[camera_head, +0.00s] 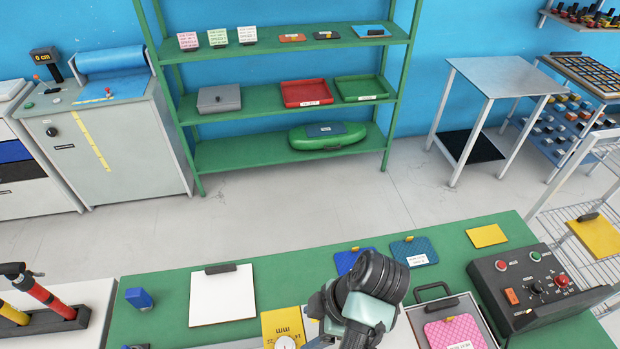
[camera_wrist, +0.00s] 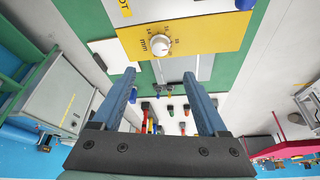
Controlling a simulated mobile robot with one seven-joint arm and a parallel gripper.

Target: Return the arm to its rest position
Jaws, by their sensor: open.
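My arm shows at the bottom middle of the head view, raised over the green table (camera_head: 260,280). My gripper (camera_wrist: 162,88) shows in the wrist view with its two blue fingers wide apart and nothing between them. Below and beyond the fingers, the wrist view shows a yellow plate with a round white dial (camera_wrist: 200,38) on the table. The gripper's fingertips cannot be made out in the head view.
The table bears a clipboard (camera_head: 222,295), blue boards (camera_head: 415,251), a case with a pink board (camera_head: 455,332) and a black control box (camera_head: 535,285). A green shelf (camera_head: 285,98) stands behind. Grey floor (camera_head: 300,209) between them is clear.

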